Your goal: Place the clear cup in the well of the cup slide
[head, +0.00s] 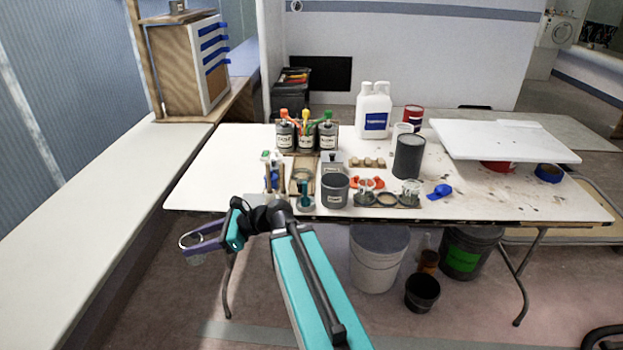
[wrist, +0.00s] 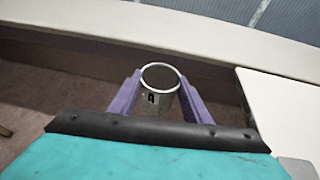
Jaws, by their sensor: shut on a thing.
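My gripper (head: 190,243), with purple fingers, is out over the floor left of the table's front edge. It is shut on the clear cup (head: 196,260), which hangs between the fingers. In the wrist view the cup (wrist: 159,92) shows a bright round rim, looks upright, and has a small dark mark on its side. On the table, a low holder with a round opening (head: 387,199) sits near the front edge, with clear vessels beside the opening. A narrow wooden piece with a round part (head: 302,176) stands further left. I cannot tell for certain which is the cup slide.
A grey cup (head: 334,190), a dark canister (head: 408,156) and labelled tins (head: 305,137) crowd the table. A blue object (head: 439,191) lies right of the holder. A long white bench (head: 90,190) runs along the left. Buckets (head: 378,258) stand under the table.

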